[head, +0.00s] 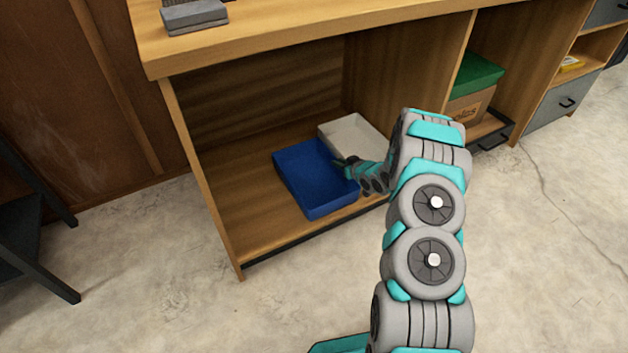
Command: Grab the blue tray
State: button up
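The blue tray (300,172) is a shallow open box on the bottom shelf of the wooden bench, inside the left bay. It looks empty. My gripper (344,166) is at the tray's right side, near its right wall and beside the white tray. My arm comes in from the lower right and hides part of that area. The fingers are small and partly hidden, so I cannot tell whether they are open, shut or touching the tray.
A white tray (352,131) lies just behind and right of the blue one. The bench top (300,30) overhangs the bay, and a side panel (203,180) bounds it at left. A green-lidded box (477,75) stands in the bay to the right. The floor (190,290) in front is clear.

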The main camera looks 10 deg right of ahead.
grip_shut()
dwell(1.3)
